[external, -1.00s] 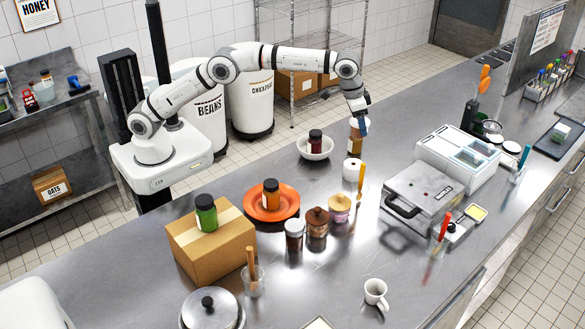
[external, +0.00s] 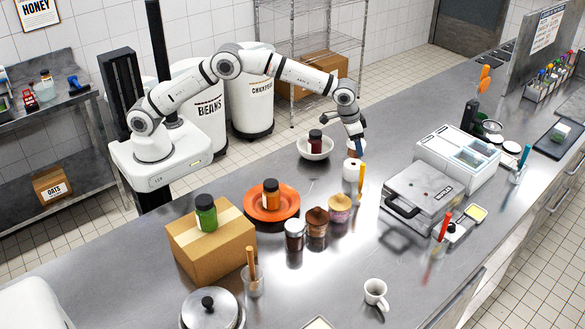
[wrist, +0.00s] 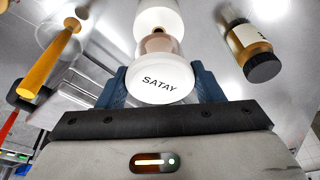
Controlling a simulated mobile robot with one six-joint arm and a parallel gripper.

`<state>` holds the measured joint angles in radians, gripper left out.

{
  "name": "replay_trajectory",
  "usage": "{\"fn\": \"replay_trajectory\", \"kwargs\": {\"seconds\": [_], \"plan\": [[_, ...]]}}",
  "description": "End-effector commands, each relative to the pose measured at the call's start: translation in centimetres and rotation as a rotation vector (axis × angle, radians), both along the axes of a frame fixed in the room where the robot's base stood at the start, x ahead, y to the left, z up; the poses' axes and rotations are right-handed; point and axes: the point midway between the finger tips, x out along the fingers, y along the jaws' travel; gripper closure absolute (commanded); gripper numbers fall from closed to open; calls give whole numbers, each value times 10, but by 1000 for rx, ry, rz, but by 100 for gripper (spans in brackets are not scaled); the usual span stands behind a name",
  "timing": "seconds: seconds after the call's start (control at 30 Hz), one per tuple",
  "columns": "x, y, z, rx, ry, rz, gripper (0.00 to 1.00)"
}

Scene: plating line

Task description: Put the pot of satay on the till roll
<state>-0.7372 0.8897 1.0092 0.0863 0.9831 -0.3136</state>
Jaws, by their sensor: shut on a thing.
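The pot of satay (wrist: 161,84) has a white lid printed SATAY and a brownish body. My gripper (wrist: 162,88) is shut on it, with a blue finger on each side. In the external view my gripper (external: 358,142) is low over the counter, just behind the till roll (external: 350,172), and largely hides the pot. The till roll is a white cylinder standing upright. It also shows at the top of the wrist view (wrist: 162,14), beyond the pot. I cannot tell whether pot and roll touch.
An amber jar with a dark lid (wrist: 250,48) stands close by on the right in the wrist view. An orange-yellow upright handle (external: 361,180) is beside the roll. A white bowl (external: 315,149) holding a dark jar is to the left, a press (external: 418,190) to the right.

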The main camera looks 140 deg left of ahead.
Motion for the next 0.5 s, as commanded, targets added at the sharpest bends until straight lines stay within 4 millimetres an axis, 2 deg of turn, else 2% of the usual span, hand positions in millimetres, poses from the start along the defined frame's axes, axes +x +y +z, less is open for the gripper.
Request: {"fn": "replay_trajectory", "kwargs": {"seconds": [0.3,0.5], "plan": [[0,0,-35,-1,1,0,64],[0,0,-38,1,-1,0,64]]}}
